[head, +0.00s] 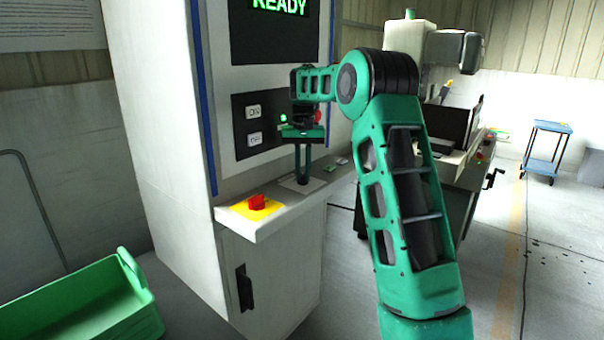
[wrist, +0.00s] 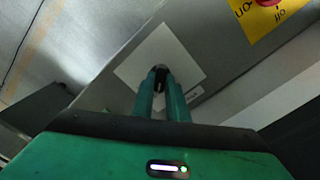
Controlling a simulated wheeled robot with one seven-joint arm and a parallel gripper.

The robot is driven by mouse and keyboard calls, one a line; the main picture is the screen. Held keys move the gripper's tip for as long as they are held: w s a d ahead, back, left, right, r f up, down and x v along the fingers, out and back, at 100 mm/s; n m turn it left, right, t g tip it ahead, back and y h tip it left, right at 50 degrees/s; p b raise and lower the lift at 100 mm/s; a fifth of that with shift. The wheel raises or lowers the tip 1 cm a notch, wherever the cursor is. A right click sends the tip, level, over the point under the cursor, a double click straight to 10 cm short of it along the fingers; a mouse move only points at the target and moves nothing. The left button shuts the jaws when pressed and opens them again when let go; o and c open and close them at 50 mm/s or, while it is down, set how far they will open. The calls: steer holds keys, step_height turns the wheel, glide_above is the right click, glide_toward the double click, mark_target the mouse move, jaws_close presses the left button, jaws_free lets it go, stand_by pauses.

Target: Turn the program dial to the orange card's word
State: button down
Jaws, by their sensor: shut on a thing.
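My gripper (head: 302,178) reaches down to the ledge of the white machine. It is shut on a small black dial (wrist: 160,72), which stands on a white square plate (wrist: 133,66); the plate also shows in the head view (head: 290,184). The fingers hide much of the dial, and I cannot read which word it points to. A green-and-white label lies on the ledge beyond the plate, too small to read. I cannot make out an orange card in either view.
A red switch (head: 257,202) on a yellow plate sits on the ledge, left of my gripper. Two panel buttons (head: 254,111) and a READY screen (head: 280,8) are above. A green crate (head: 90,305) is at lower left; a blue cart (head: 546,150) stands far right.

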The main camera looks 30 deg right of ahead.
mark_target(302, 174)
steer(key=shift+w+a+r, duration=0.1)
steer(key=c, duration=1.7)
jaws_free()
steer(key=shift+c, duration=0.2)
step_height(302, 174, up, 11)
steer(key=shift+f, duration=0.2)
